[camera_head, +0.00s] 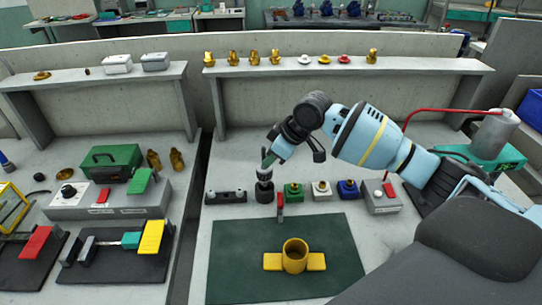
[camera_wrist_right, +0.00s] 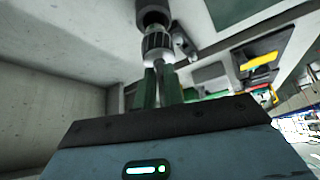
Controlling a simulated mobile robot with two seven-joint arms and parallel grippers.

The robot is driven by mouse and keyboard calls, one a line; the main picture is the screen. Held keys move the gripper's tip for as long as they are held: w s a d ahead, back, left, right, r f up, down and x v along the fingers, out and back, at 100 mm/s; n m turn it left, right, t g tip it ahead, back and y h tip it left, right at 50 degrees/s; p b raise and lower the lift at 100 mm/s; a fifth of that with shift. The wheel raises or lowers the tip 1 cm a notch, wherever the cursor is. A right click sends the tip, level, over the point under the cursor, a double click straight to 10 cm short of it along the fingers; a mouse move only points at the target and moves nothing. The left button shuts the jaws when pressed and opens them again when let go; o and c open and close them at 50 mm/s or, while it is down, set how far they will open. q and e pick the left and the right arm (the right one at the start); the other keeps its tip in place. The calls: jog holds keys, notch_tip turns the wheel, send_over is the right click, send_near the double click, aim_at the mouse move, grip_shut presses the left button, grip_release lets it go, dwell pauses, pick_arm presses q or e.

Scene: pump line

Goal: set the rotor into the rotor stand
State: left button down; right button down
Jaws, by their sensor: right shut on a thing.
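My right gripper (camera_head: 267,160) reaches in from the right and points down over the row of parts behind the green mat. It is shut on the rotor (camera_head: 264,176), a small dark and grey upright piece. In the right wrist view the green fingers of the gripper (camera_wrist_right: 162,88) grip the rotor's thin shaft, with its ribbed grey body (camera_wrist_right: 158,42) beyond them. A dark round stand (camera_head: 264,195), seemingly the rotor stand, is directly below the rotor; I cannot tell whether the rotor is seated in it. My left gripper is not in view.
A black block (camera_head: 226,197) stands left of the stand; green (camera_head: 293,191), white (camera_head: 321,189) and blue (camera_head: 347,189) parts stand to its right. A red upright piece (camera_head: 280,208) is close in front. A yellow housing (camera_head: 294,258) sits on the green mat (camera_head: 235,275).

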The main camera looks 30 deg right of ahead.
aim_at(271, 169)
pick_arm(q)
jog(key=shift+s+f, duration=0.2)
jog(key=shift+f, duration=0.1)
pick_arm(e)
jog(key=shift+f, duration=1.9)
dwell(1.2)
jog(key=c, duration=1.1)
grip_release()
jog(key=shift+f, duration=0.1)
jog(key=shift+r+p, duration=1.55)
jog(key=shift+r, duration=2.05)
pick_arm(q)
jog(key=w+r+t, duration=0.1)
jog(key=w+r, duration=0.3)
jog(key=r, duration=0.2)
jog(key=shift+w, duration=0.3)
pick_arm(e)
jog(key=shift+f, duration=0.15)
